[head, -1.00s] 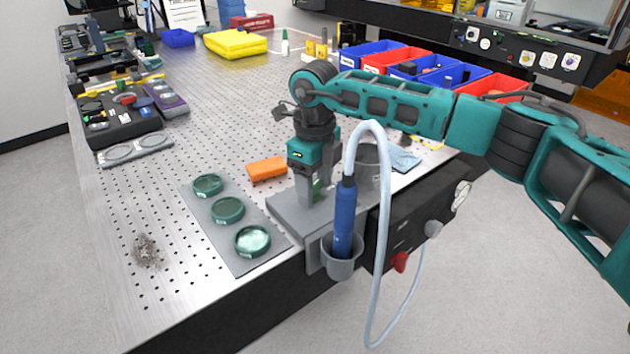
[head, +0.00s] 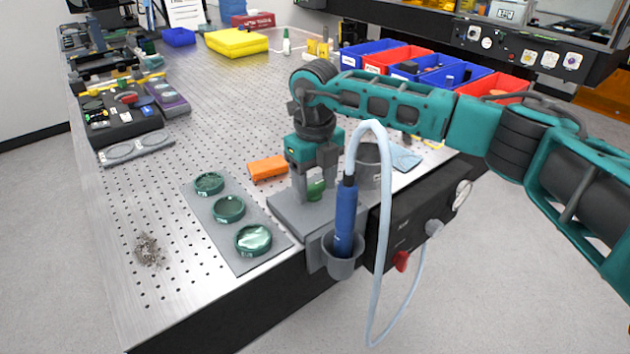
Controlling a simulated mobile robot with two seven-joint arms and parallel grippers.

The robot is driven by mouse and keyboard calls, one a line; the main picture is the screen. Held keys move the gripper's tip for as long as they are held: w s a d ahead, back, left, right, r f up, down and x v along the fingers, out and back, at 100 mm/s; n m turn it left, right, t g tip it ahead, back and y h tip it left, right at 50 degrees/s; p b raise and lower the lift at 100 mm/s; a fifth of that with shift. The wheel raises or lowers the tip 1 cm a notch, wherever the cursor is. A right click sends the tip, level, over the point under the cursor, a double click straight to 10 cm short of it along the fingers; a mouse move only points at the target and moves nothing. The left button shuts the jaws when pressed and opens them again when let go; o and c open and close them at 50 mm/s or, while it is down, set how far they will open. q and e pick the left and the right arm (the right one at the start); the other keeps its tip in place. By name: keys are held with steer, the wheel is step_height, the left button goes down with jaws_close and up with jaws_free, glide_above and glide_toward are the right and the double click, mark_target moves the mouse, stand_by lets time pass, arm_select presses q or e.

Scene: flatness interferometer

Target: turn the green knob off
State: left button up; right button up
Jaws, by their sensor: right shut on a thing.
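The green knob (head: 316,191) sits on a grey plate (head: 289,215) at the near edge of the perforated table. My right gripper (head: 316,186) points straight down over it. Its two fingers are shut on the knob, one on the left and one on the right, and the knob shows between them. The top of the knob is partly hidden by the gripper, so I cannot read its setting. My left gripper is not in view.
A blue handpiece (head: 344,220) with a pale hose stands in a grey holder (head: 342,266) just right of the gripper. An orange block (head: 268,168) lies behind left. A grey tray with green-rimmed discs (head: 228,209) lies to the left. A red knob (head: 400,261) is on the front panel.

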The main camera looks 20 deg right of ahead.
mark_target(315, 187)
steer(key=o, duration=1.1)
steer(key=shift+c, duration=0.2)
steer(key=shift+r, duration=0.1)
step_height(315, 187, up, 13)
